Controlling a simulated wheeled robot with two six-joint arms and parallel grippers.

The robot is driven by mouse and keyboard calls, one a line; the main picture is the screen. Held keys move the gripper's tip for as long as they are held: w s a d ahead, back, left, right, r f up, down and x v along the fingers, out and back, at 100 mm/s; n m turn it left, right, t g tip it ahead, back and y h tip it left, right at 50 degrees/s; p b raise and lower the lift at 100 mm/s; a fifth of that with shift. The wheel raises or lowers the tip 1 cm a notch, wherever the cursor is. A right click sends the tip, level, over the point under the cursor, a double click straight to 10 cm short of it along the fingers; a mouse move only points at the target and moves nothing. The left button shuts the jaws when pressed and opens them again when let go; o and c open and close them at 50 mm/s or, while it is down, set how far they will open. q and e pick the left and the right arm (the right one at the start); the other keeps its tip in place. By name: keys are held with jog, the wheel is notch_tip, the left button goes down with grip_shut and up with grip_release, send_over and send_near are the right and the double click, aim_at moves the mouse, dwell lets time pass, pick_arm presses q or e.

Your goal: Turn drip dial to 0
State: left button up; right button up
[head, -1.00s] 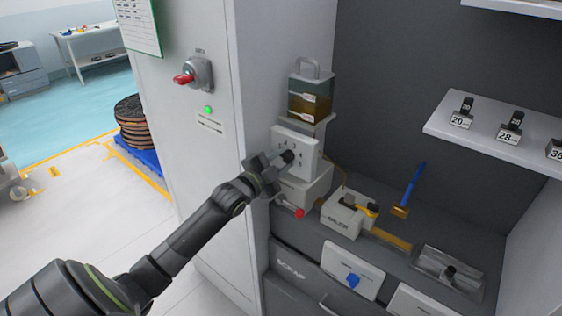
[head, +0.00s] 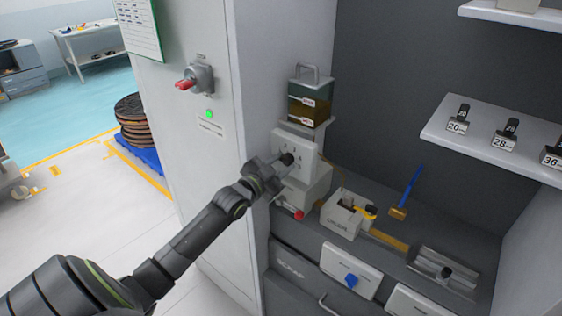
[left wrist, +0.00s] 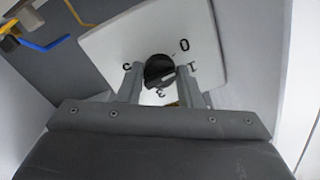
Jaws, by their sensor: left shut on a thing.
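The drip dial is a round black knob (left wrist: 159,71) on a white plate (left wrist: 130,38); both also show in the head view, the knob (head: 287,159) and the plate (head: 307,147). In the left wrist view the plate bears a 0 at the knob's upper right, a 1 at its right and other marks below and left. A pale line on the knob seems to point toward the 1. My left gripper (left wrist: 159,74) is shut on the knob, one finger on each side; it also shows in the head view (head: 281,163). My right gripper is out of view.
An oil tank (head: 310,100) stands above the dial plate. Below are a red knob (head: 298,214), a white box (head: 343,216) and a blue-handled brush (head: 407,192). A cabinet wall with a red-handled switch (head: 187,83) is close on the left.

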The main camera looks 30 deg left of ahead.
pick_arm(q)
jog(key=shift+n+p, duration=0.5)
jog(key=shift+n, duration=1)
jog(key=o, duration=1)
jog(key=shift+c, duration=0.2)
jog(key=s+a+p, duration=0.1)
jog(key=s+p, duration=0.9)
jog(key=s, duration=0.7)
jog(key=shift+s+a, duration=0.15)
jog(key=shift+s, duration=0.05)
